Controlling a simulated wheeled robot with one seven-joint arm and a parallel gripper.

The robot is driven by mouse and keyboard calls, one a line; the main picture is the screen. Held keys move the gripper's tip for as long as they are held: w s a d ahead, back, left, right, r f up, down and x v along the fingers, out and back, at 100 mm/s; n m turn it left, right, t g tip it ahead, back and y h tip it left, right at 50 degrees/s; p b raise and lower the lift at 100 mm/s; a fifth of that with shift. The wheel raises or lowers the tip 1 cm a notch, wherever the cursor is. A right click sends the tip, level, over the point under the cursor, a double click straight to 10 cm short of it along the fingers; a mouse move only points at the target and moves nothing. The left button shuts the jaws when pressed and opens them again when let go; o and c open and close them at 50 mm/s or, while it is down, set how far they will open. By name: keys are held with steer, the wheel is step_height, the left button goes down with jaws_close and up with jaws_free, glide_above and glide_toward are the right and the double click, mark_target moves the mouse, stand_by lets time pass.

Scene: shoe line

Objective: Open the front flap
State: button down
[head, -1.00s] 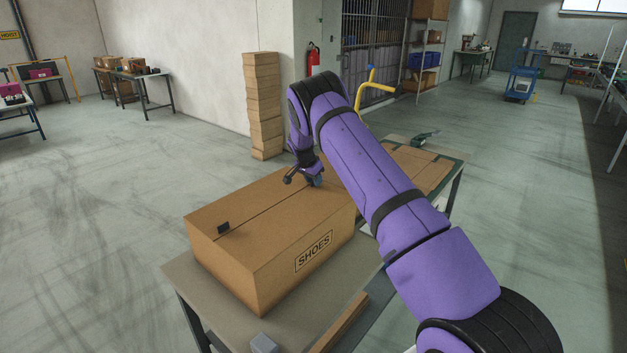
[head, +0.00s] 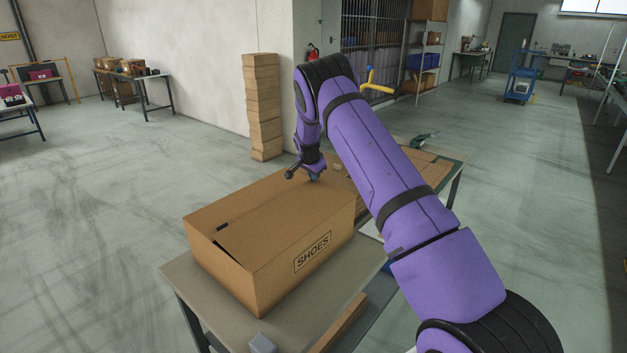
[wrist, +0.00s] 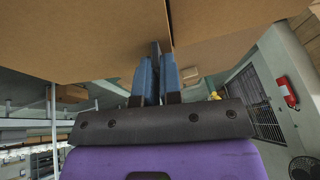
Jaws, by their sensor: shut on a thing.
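The brown shoe box (head: 318,252), marked SHOES on its near side, stands on the grey table. Its front flap (head: 280,228) is the near top panel. A narrow dark gap (head: 229,252) shows under this flap at its left end, so it looks slightly raised. A small black tab (head: 222,227) shows at the left end of the seam. My gripper (head: 303,175) is at the right end of the box top. In the wrist view, its blue fingers (wrist: 157,68) are closed on a dark tab (wrist: 156,48) at the seam; the arm hides part of the box.
The grey table (head: 187,275) has a small grey block (head: 263,343) near its front edge. Another table with flat cardboard (head: 425,168) stands behind my arm. A tall stack of cartons (head: 262,105) stands by the wall. Floor at left is clear.

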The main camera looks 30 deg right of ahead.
steer(key=r+t, duration=0.1)
steer(key=s+r+t, duration=0.1)
steer(key=s+d+r, duration=0.1)
steer(key=r, duration=0.1)
steer(key=shift+r+m+t+y, duration=0.1)
steer(key=shift+m+t+y, duration=0.2)
steer(key=shift+t+y, duration=0.1)
steer(key=shift+s+d+r+m+t+y, duration=1)
steer(key=shift+s+d+r+t, duration=0.8)
steer(key=shift+s+r+t, duration=2.65)
steer(key=s+d+f+m+t, duration=0.2)
steer(key=s+f+t, duration=0.1)
steer(key=s, duration=0.4)
steer(key=s+d+f+m+t+h, duration=0.1)
steer(key=s+d+f+m+t, duration=0.1)
steer(key=s, duration=0.6)
steer(key=shift+s+d+f+t, duration=0.15)
steer(key=shift+d+f+t, duration=0.3)
steer(key=shift+f+t, duration=0.7)
steer(key=shift+r, duration=0.15)
steer(key=c, duration=1.3)
jaws_free()
